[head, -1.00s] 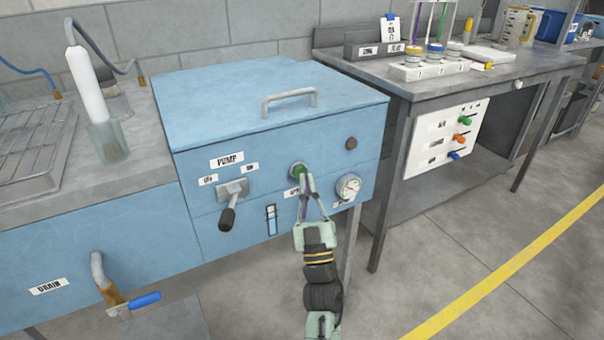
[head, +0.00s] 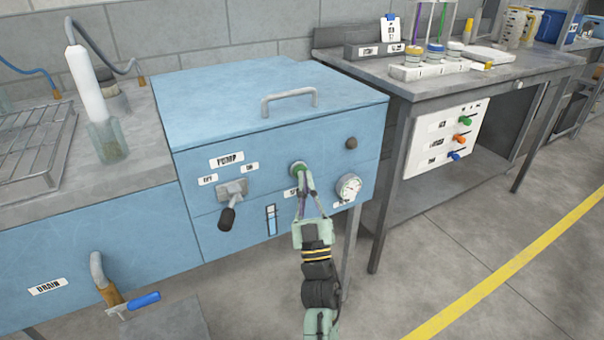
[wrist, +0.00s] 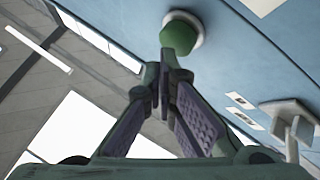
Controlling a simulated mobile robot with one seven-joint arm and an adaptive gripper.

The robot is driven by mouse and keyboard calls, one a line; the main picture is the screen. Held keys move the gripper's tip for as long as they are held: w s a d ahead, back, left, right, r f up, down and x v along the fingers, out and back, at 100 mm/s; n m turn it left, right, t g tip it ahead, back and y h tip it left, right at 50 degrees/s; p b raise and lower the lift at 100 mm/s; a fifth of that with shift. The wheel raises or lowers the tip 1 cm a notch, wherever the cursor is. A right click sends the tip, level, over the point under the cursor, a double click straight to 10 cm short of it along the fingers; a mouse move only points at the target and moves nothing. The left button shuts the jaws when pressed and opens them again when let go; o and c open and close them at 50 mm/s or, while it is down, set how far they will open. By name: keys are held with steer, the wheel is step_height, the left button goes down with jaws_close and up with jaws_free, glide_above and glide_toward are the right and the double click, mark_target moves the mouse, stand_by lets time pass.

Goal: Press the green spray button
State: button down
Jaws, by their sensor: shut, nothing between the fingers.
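The green spray button (head: 297,168) sits in a pale round collar on the front of the blue pump cabinet (head: 225,105). The button also shows in the wrist view (wrist: 179,38), just beyond my fingertips. My gripper (head: 303,176) is shut and empty, with its tips at the lower edge of the button. In the wrist view the closed fingertips (wrist: 165,62) overlap the button's lower edge; I cannot tell whether they touch it. My fingers partly cover the label below the button.
A dark knob (head: 351,143) is at upper right. A workbench (head: 470,75) stands to the right, with open floor before it.

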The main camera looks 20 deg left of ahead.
steer(key=shift+w+a, duration=0.3)
steer(key=shift+a, duration=0.1)
stand_by(0.4)
stand_by(0.4)
steer(key=shift+s+d+p, duration=0.3)
steer(key=shift+s+d, duration=0.3)
steer(key=shift+d, duration=0.1)
steer(key=shift+s+d+p, duration=0.6)
steer(key=shift+s+d, duration=0.2)
steer(key=shift+d, duration=0.2)
steer(key=shift+s+d+p, duration=0.6)
steer(key=shift+s+d, duration=0.15)
steer(key=shift+d, duration=0.25)
